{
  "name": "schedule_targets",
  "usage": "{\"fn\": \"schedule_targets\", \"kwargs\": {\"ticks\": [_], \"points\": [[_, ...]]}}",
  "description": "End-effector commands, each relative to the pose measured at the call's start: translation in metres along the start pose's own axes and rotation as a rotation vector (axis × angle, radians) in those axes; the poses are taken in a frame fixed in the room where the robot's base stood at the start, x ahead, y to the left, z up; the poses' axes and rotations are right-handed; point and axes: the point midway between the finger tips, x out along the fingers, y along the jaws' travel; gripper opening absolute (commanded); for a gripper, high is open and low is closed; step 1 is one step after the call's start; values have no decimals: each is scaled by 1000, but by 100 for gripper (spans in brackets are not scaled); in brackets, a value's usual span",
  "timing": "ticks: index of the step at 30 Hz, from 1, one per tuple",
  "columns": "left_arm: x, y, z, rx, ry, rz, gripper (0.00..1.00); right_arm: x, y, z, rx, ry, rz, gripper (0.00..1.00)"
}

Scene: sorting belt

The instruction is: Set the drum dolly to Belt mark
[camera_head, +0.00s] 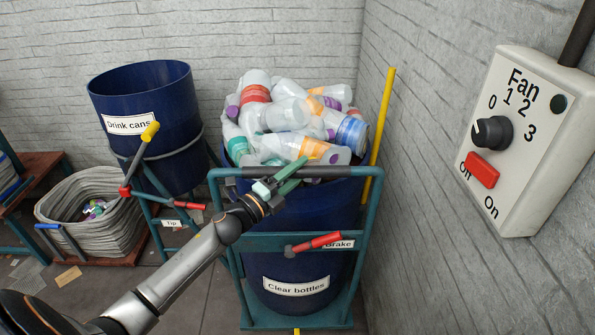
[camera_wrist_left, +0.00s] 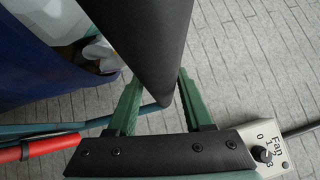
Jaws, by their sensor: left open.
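The drum dolly is a teal frame (camera_head: 362,245) carrying a blue drum (camera_head: 300,262) labelled "Clear bottles", heaped with plastic bottles (camera_head: 290,115). Its top push bar has a black grip (camera_head: 335,171). A red-handled lever (camera_head: 316,243) sits on the frame by the "Brake" label. My left gripper (camera_head: 288,178) is open at the push bar. In the left wrist view, the black grip (camera_wrist_left: 145,40) runs down to between the two green fingers (camera_wrist_left: 160,105), apparently without being clamped. The red lever handle (camera_wrist_left: 40,148) shows at the lower left. No belt mark is clearly identifiable. My right gripper is out of view.
A "Drink cans" drum (camera_head: 165,95) on a tipping frame stands left, beside a woven basket (camera_head: 75,215). A yellow pole (camera_head: 385,120) rises behind the dolly. A fan switch box (camera_head: 545,130) is on the right wall. Some floor (camera_head: 195,290) left of the dolly is free.

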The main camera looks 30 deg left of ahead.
Motion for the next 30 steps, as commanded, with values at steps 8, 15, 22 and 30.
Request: {"fn": "schedule_targets", "kwargs": {"ticks": [8,15,22,30], "points": [[0,-1,1,0,-2,-2,67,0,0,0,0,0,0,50],[-7,0,1,0,-3,-1,67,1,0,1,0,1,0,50],[-42,2,0,-1,-2,2,67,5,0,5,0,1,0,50],[-89,2,0,-1,-2,2,67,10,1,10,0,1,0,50]]}}
